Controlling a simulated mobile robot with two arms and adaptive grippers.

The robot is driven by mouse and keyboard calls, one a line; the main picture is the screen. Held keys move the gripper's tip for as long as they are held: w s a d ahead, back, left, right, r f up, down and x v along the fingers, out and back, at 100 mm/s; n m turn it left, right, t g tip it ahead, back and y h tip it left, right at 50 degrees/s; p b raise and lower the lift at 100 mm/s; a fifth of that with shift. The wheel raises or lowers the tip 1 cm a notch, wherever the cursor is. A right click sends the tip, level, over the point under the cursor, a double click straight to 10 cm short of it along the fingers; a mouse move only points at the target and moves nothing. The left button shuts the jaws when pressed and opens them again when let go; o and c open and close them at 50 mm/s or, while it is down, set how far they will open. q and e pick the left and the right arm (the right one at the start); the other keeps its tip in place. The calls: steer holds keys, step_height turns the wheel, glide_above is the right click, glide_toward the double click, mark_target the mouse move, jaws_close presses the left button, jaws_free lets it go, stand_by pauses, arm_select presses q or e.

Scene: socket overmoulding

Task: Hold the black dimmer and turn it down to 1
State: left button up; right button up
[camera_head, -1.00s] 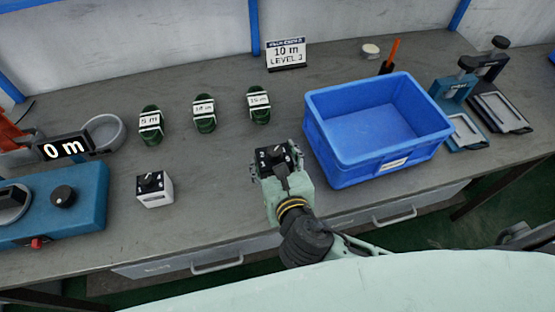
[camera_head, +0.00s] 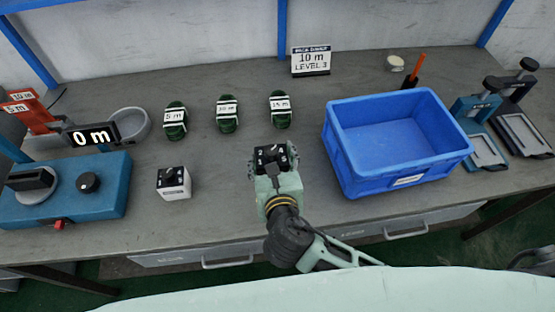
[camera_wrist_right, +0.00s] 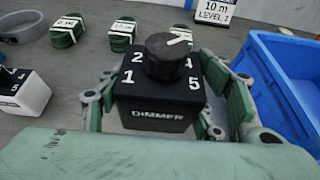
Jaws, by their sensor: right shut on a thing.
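The numbers 1, 2, 4 and 5 show; the knob hides where 3 would be. The knob's white line points to the upper right, towards the far side. My right gripper (camera_head: 272,163) is shut on the dimmer, with fingers on both its sides. The dimmer also shows in the head view (camera_head: 271,153), in front of the green coils. I cannot tell if it touches the table. My left gripper is not in view.
A white box with a black top (camera_head: 173,185) stands to the left. Green coils (camera_head: 227,113) lie behind. A blue bin (camera_head: 350,170) is close on the right. A sign (camera_head: 311,61) reads "10 m LEVEL 3". A blue machine (camera_head: 110,190) with a "0 m" display (camera_head: 91,136) stands left.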

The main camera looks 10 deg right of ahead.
steer(key=shift+w+a+p, duration=0.2)
steer(key=shift+w+a, duration=0.3)
steer(key=shift+a, duration=0.3)
steer(key=shift+w+a+p, duration=0.25)
steer(key=shift+w+a, duration=0.2)
steer(key=shift+a, duration=0.4)
steer(key=shift+w+a+p, duration=0.2)
steer(key=shift+w+a, duration=0.3)
steer(key=shift+a, duration=0.3)
steer(key=shift+f+b, duration=2.4)
steer(key=shift+f, duration=2.85)
steer(key=shift+f+p, duration=0.25)
steer(key=shift+p, duration=0.05)
